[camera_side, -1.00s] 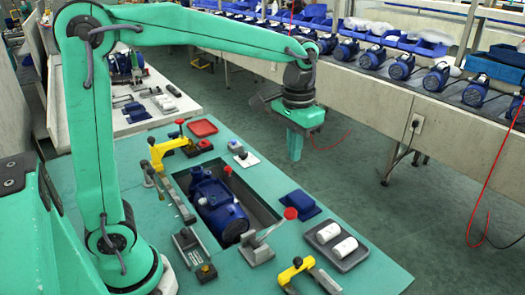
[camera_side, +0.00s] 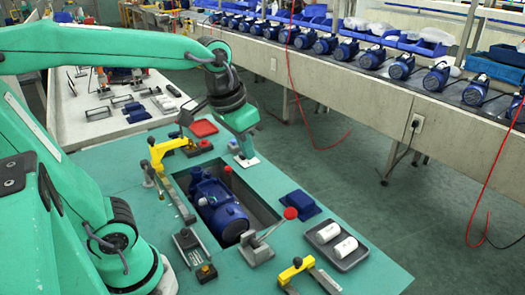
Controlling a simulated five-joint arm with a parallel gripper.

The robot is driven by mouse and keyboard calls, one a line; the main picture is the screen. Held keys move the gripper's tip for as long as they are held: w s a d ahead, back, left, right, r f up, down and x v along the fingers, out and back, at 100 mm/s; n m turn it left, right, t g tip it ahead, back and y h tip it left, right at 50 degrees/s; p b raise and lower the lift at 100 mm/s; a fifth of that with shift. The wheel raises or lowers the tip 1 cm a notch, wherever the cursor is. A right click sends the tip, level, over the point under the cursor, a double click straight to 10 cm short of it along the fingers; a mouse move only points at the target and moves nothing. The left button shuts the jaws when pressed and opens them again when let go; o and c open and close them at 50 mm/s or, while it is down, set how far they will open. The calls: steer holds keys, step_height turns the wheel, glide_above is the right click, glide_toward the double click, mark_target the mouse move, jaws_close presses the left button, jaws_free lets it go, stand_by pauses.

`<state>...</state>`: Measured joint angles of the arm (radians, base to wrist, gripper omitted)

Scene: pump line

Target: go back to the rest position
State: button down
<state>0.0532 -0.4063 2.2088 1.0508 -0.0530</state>
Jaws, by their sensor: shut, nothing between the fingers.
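My gripper (camera_side: 246,153) is at the far side of the green worktable (camera_side: 130,165), pointing down. Its fingers are shut and empty. A blue pump (camera_side: 220,208) lies in the recess in the table, nearer the camera than my gripper. No rest position is marked in view.
A conveyor of several pumps (camera_side: 402,66) runs behind, across open floor.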

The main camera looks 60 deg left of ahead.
steer(key=s+a+f+t, duration=0.1)
steer(key=s+f+t, duration=0.1)
steer(key=s, duration=0.4)
steer(key=shift+s+a, duration=0.15)
steer(key=shift+a, duration=0.1)
steer(key=c, duration=2.1)
jaws_free()
steer(key=shift+f, duration=0.1)
